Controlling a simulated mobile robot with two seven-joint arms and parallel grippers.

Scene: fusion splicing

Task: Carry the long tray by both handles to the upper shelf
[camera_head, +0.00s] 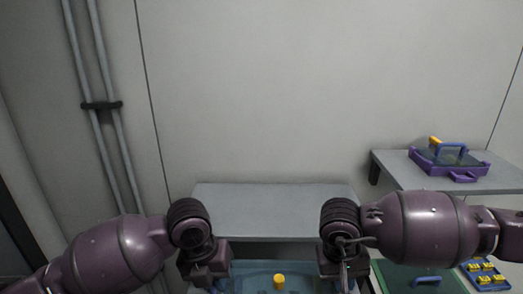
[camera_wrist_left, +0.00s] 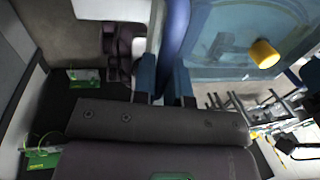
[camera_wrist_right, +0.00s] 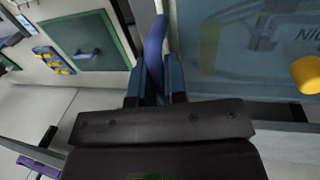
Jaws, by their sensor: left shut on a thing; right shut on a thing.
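The long tray is a translucent blue tray (camera_head: 250,270) with a yellow cylinder (camera_head: 279,281) on it, low in the middle of the head view. My left gripper (camera_head: 205,283) is at its left end; in the left wrist view its fingers are shut on a blue handle (camera_wrist_left: 173,40). My right gripper (camera_head: 343,278) is at the right end; in the right wrist view its fingers are shut on the other blue handle (camera_wrist_right: 154,50). A grey shelf (camera_head: 275,205) on the wall lies beyond the tray and my grippers. The tray's near part is cut off by the head view's lower edge.
A second grey shelf (camera_head: 400,170) at the right holds a purple tray (camera_head: 450,168) with blue and yellow parts. Below it are a green panel (camera_head: 400,272) with a blue handle and a blue holder (camera_head: 478,266) with yellow pieces. Pipes run down the left wall. The middle shelf's visible top is clear.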

